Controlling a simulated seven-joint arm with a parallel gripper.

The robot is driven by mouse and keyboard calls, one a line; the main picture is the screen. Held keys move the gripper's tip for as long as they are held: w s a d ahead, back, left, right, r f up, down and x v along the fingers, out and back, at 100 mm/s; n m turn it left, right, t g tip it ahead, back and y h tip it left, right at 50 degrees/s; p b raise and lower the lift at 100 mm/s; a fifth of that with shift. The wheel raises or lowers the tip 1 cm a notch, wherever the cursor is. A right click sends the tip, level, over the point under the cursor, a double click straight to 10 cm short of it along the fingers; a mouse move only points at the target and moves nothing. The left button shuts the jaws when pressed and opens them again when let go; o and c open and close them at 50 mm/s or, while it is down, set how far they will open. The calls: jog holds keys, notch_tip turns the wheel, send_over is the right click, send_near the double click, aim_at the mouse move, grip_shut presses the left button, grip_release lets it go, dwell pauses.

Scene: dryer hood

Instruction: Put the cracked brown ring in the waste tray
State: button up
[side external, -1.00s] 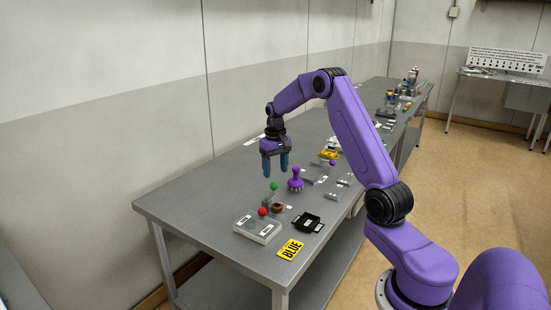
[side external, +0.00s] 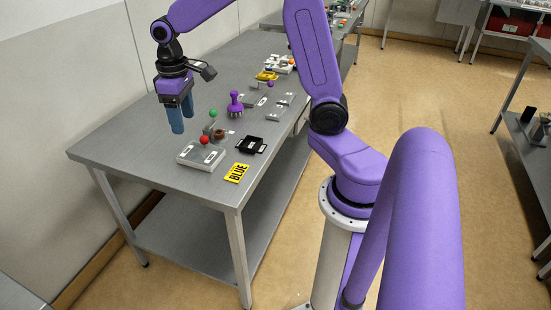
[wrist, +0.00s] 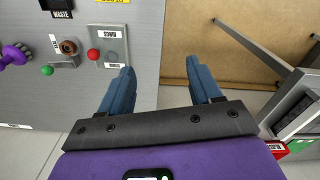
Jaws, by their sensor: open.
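The brown ring (side external: 219,133) is on the steel table, behind the red ball. It also shows in the wrist view (wrist: 68,46) as a small brown round with a dark centre; a crack is too small to tell. The black waste tray (side external: 251,145) lies right of the ring; in the wrist view the tray (wrist: 57,4) is cut by the top edge, beside a "WASTE" label. My gripper (side external: 183,122) is open and empty, raised above the table, left of the ring. In the wrist view its fingertips (wrist: 160,64) stand apart, on either side of the table edge.
A red ball (side external: 205,140) stands by a pale grey block (side external: 199,155), close to the ring. A green ball (side external: 213,113) and a purple knobbed piece (side external: 235,104) stand behind. The table's left end is bare.

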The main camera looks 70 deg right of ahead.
jog(key=s+a+n, duration=0.3)
jog(key=s+n, duration=0.1)
jog(key=s, duration=0.8)
jog(key=s+a+f+n, duration=0.1)
jog(key=s+a+n, duration=0.3)
jog(key=s, duration=0.9)
jog(key=shift+s+n, duration=0.2)
jog(key=shift+n, duration=0.4)
jog(key=shift+o, duration=0.5)
jog(key=shift+s+d+f, duration=0.2)
jog(key=shift+s, duration=0.3)
jog(key=shift+w, duration=0.1)
